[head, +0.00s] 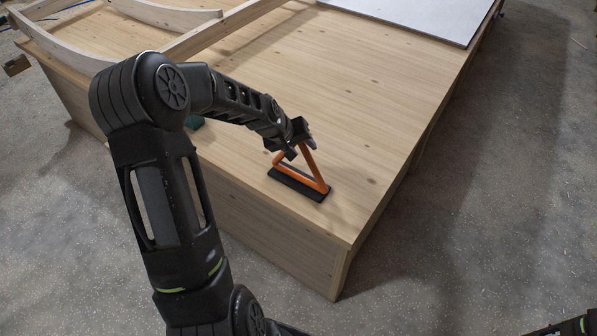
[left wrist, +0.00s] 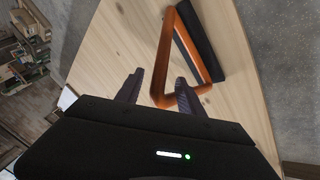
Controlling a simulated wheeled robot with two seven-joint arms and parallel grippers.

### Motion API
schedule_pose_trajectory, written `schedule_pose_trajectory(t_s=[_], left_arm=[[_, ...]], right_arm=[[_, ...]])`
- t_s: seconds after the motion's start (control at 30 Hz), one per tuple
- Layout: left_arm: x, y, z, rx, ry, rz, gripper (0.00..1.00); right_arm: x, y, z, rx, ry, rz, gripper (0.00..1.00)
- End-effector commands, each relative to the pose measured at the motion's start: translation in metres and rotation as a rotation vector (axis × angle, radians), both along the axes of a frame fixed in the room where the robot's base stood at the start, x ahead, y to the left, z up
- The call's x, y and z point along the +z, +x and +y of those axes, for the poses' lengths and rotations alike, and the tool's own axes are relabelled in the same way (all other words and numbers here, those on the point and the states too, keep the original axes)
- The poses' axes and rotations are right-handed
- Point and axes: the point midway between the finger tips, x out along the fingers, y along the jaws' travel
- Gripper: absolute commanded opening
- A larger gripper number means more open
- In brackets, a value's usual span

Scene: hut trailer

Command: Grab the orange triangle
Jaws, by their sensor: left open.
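The orange triangle (head: 316,168) is an open frame standing on a dark flat base (head: 298,185) near the front corner of the wooden platform. It also shows in the left wrist view (left wrist: 166,48), with one corner between my fingers. My left gripper (head: 294,152) is at the triangle's upper part and hides some of it. In the left wrist view its two dark fingers (left wrist: 158,90) are apart, one on each side of that corner. I cannot tell whether they touch it.
The wooden platform (head: 345,85) is mostly bare around the triangle, with edges close in front and to the right. A white panel (head: 415,15) lies at the back. Wooden beams (head: 215,35) lie at the back left. A small green object (head: 194,122) is partly hidden behind my left arm.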

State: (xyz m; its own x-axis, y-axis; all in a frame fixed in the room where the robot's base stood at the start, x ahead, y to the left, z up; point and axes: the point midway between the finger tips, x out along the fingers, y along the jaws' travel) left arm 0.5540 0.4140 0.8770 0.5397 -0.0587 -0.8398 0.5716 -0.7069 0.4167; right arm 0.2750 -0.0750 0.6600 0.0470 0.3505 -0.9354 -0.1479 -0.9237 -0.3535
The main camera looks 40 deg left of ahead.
Motion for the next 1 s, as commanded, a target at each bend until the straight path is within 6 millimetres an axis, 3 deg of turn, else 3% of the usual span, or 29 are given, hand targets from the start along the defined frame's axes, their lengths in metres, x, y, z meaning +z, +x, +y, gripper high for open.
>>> schedule_pose_trajectory(t_s=[0.2, 0.4, 1.0], left_arm=[[-0.019, 0.015, -0.006, -0.005, -0.003, 0.003, 0.45], [-0.038, 0.026, -0.005, 0.000, -0.001, 0.001, 0.45], [-0.039, 0.026, -0.005, -0.001, 0.001, 0.000, 0.45]], right_arm=[[0.015, -0.002, -0.001, -0.001, -0.003, 0.005, 0.57], [0.017, -0.002, -0.001, -0.002, -0.005, 0.007, 0.57], [0.016, -0.002, -0.001, -0.002, -0.005, 0.007, 0.57]])
